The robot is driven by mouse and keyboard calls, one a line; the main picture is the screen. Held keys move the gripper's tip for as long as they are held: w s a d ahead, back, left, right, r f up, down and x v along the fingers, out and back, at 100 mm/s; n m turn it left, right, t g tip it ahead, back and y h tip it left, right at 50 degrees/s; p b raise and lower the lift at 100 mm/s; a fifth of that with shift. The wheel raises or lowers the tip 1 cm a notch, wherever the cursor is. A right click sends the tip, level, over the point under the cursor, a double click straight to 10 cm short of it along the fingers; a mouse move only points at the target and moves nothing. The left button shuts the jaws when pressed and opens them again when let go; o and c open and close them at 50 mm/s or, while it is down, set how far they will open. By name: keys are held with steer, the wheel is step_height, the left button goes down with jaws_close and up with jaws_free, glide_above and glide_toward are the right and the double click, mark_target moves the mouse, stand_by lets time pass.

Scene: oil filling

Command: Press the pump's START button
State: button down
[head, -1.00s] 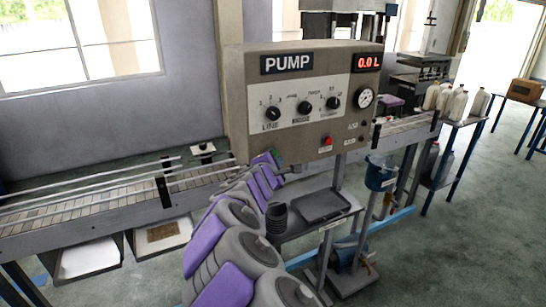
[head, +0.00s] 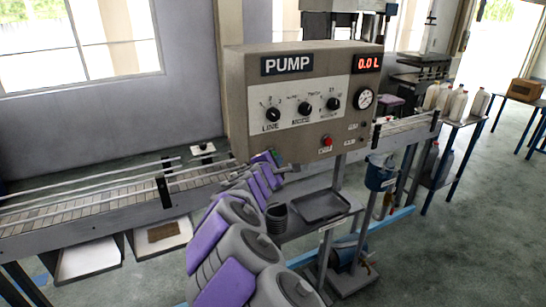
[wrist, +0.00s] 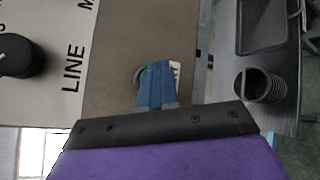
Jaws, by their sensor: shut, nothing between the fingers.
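The pump (head: 240,110) is a beige box with a "PUMP" label and a red display reading 0.0 L. In the wrist view its panel is turned sideways, and a green button (wrist: 143,78) in a round grey rim shows beside and behind my fingertips. A partly covered white label lies beside it. My gripper (wrist: 155,66) has its blue fingers together and empty, pointing at the green button. Whether they touch it cannot be told. In the head view my gripper (head: 276,158) is at the lower left of the pump's front. A red button (head: 326,141) sits to its right.
Three black knobs and a round gauge (head: 363,98) are on the panel. A conveyor (head: 110,207) runs behind. A dark tray (head: 322,206) and stacked dark cups (head: 277,216) are below the pump. Bottles (head: 457,104) stand at right.

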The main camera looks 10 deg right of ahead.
steer(key=shift+w+a+p, duration=0.15)
steer(key=shift+w+p, duration=0.25)
steer(key=shift+w, duration=0.1)
stand_by(0.9)
steer(key=shift+s+d+b, duration=0.25)
steer(key=shift+s+b, duration=0.35)
steer(key=shift+s, duration=0.3)
steer(key=s+b, duration=0.1)
steer(key=s+d, duration=0.1)
steer(key=s, duration=0.1)
steer(key=s+b, duration=0.1)
steer(key=shift+s+d+b, duration=0.25)
steer(key=shift+s+b, duration=0.05)
steer(key=shift+s, duration=0.1)
stand_by(0.6)
